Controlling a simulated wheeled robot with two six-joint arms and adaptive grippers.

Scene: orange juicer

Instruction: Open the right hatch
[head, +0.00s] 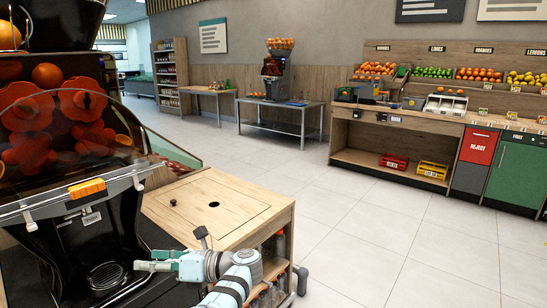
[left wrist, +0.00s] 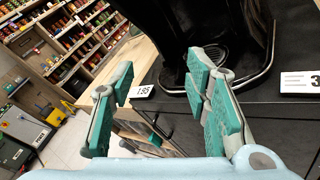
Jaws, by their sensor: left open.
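The wooden counter top (head: 185,221) right of the juicer has a square panel outlined in it, with a dark round hole (head: 214,204) and a small dark knob (head: 173,202). The panel lies flush and looks closed; I cannot tell for certain that it is the right hatch. My left gripper (head: 150,260) is low in the head view, in front of the juicer's base and apart from the panel. In the left wrist view its teal-padded fingers (left wrist: 160,92) are spread with nothing between them. My right gripper is not in view.
The black juicer (head: 85,230) with orange parts stands close at left; its drip tray (left wrist: 240,75) shows beyond the fingers. Bottles (head: 270,290) stand on shelves under the wooden counter. Open tiled floor (head: 370,240) lies right; fruit stands (head: 400,125) are farther back.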

